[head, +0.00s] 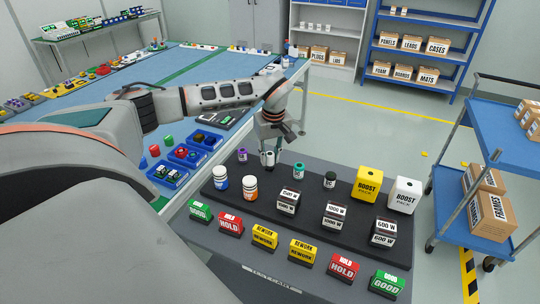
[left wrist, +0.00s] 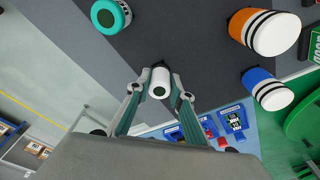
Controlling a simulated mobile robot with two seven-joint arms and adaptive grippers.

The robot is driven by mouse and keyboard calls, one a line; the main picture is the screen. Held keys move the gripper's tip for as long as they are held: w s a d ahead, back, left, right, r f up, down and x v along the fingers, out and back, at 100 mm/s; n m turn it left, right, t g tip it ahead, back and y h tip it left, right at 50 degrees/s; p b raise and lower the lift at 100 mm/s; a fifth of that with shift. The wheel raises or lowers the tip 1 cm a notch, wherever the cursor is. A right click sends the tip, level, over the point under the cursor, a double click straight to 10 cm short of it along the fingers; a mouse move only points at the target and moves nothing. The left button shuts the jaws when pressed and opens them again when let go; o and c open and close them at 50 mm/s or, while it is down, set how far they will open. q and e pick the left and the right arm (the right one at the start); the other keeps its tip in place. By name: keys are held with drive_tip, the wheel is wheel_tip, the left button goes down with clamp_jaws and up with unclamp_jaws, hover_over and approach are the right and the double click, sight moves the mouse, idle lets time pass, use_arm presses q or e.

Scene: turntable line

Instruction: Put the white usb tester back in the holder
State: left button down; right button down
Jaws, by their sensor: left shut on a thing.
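The white usb tester (head: 268,158) is a small white cylinder with a dark round end, held between the fingertips of my left gripper (head: 267,150). The left wrist view shows the tester (left wrist: 160,82) gripped from both sides by the left gripper (left wrist: 160,92). It is over the back row of the dark holder board (head: 311,203), between a purple-topped cylinder (head: 242,155) and a teal one (head: 299,170). I cannot tell whether its base touches the board. My right gripper is not in view.
A black cylinder (head: 330,180), blue (head: 221,182) and orange (head: 250,188) capped bottles, and yellow (head: 367,184) and white (head: 404,195) boost packs stand on the board. Several labelled blocks line its front. Blue trays (head: 168,174) lie to the left.

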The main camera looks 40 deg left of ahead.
use_arm(q)
drive_tip(key=shift+f, duration=0.85)
drive_tip(key=c, duration=1.7)
unclamp_jaws()
wheel_tip(320, 180, up, 12)
drive_tip(key=d, duration=0.1)
drive_tip(key=shift+s+d, duration=0.25)
drive_tip(key=shift+s, duration=0.15)
